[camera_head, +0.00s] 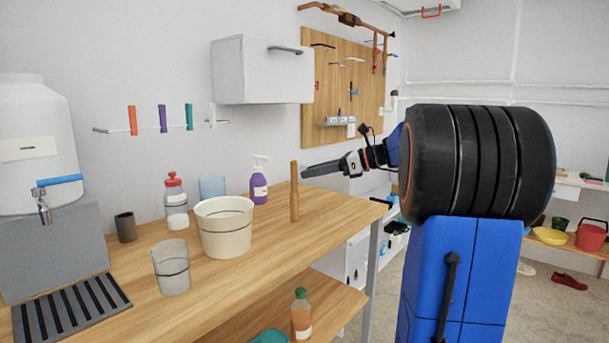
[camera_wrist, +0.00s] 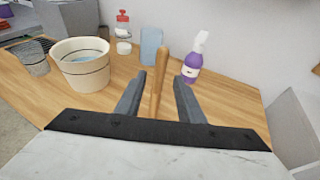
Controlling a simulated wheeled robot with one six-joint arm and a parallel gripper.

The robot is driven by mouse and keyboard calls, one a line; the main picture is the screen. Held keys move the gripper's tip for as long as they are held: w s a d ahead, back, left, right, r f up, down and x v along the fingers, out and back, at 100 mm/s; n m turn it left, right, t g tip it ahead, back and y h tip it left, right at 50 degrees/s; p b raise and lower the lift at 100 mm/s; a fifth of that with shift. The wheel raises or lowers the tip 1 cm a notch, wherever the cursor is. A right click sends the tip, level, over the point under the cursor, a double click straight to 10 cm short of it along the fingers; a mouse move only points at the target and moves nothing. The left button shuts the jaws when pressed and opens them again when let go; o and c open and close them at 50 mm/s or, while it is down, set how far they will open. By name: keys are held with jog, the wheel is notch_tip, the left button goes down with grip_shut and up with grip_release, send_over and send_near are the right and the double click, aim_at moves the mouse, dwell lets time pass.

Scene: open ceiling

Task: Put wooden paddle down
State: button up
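The wooden paddle (camera_head: 295,192) stands upright near the right end of the wooden table, its lower end appearing to meet the tabletop. In the wrist view the paddle (camera_wrist: 160,85) shows between my two grey fingers, with its lower end hidden behind the gripper's black bar. My gripper (camera_head: 305,172) reaches in from the right at the paddle's upper part. In the wrist view my gripper (camera_wrist: 159,77) has its fingers spread, with a visible gap on each side of the paddle.
A cream bucket (camera_head: 224,228) with liquid, a grey cup (camera_head: 172,268), a red-capped jar (camera_head: 176,205) and a purple spray bottle (camera_head: 259,183) stand left of the paddle. A lower shelf holds an orange bottle (camera_head: 301,315). The tabletop (camera_head: 340,212) right of the paddle is clear.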

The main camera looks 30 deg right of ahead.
jog(key=v, duration=0.8)
dwell(0.4)
